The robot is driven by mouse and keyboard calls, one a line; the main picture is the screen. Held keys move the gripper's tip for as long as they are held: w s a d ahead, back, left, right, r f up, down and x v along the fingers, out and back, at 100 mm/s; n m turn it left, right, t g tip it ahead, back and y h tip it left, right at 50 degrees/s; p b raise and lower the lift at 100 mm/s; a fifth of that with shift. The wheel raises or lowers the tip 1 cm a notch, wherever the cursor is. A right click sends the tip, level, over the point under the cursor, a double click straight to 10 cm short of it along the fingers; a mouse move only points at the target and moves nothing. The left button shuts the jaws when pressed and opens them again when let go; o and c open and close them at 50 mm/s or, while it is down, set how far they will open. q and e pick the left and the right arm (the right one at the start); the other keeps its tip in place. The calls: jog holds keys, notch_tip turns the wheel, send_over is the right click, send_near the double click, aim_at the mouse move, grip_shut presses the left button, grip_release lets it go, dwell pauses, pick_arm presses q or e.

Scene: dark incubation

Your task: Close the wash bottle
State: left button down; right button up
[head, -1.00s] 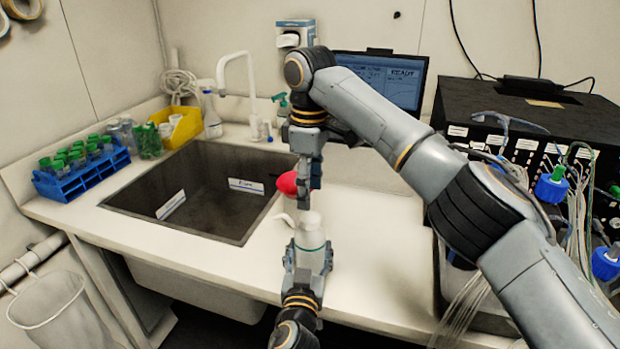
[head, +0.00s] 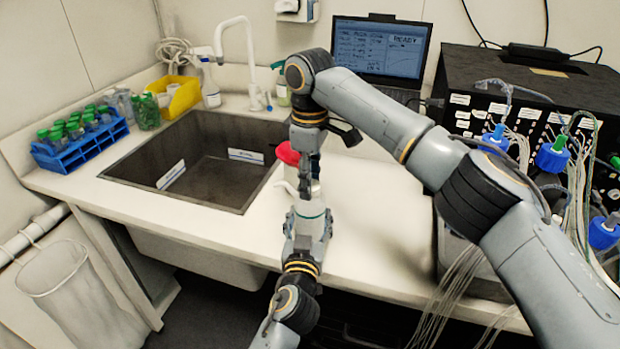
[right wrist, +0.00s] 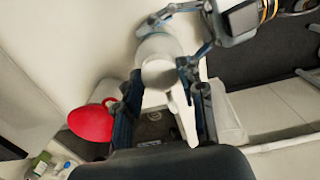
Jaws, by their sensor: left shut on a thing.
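The white wash bottle (head: 311,209) stands upright at the counter's front edge. My left gripper (head: 307,232) is shut on its body from the near side. My right gripper (head: 307,188) points down at the bottle top. In the right wrist view, its fingers (right wrist: 165,108) are apart, with the bottle's white top (right wrist: 158,74) and pale spout (right wrist: 183,112) showing between them. A red rounded piece (head: 287,153) is beside the right gripper's left finger; it also shows in the right wrist view (right wrist: 92,123). I cannot tell what it is attached to.
The sink (head: 205,175) is to the left. A laptop (head: 380,50) is behind my right arm. A black instrument (head: 560,95) with tubing fills the right. The counter left of the bottle is clear.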

jog(key=shift+c, duration=1.1)
jog(key=o, duration=1.4)
jog(key=shift+c, duration=0.2)
notch_tip(320, 180, up, 12)
pick_arm(q)
jog(key=shift+c, duration=1.3)
grip_release()
